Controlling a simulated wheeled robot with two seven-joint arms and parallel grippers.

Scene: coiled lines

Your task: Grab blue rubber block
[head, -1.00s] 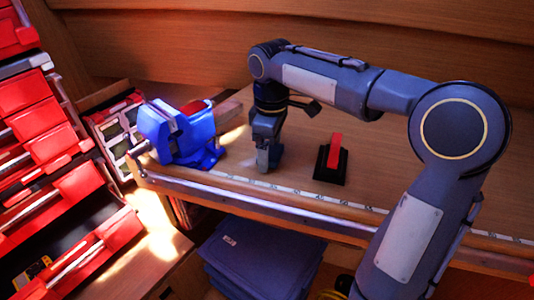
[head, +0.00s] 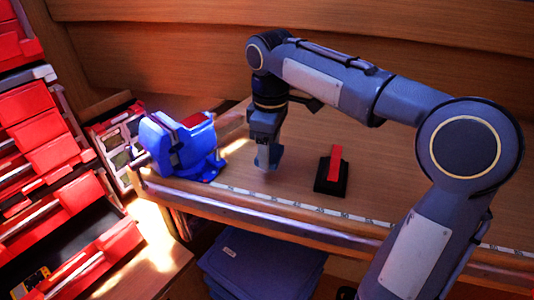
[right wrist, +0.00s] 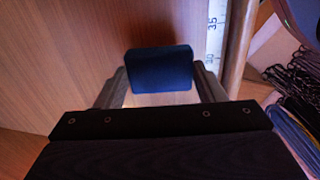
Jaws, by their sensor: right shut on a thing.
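The blue rubber block (right wrist: 161,70) is a dark blue piece with rounded corners, held between the two fingers in the right wrist view. My right gripper (right wrist: 160,85) is shut on it. In the head view my right gripper (head: 268,160) points down over the wooden bench, to the right of the blue vise. The block is hard to make out there against the fingers. Whether it clears the bench top is hard to tell. My left gripper is not in view.
A blue vise (head: 178,150) is at the bench's left end. A black base with a red bar (head: 335,165) stands right of the gripper. A measuring strip (head: 300,204) runs along the front edge. Red drawers (head: 70,210) stand left; blue bins (head: 260,265) lie below.

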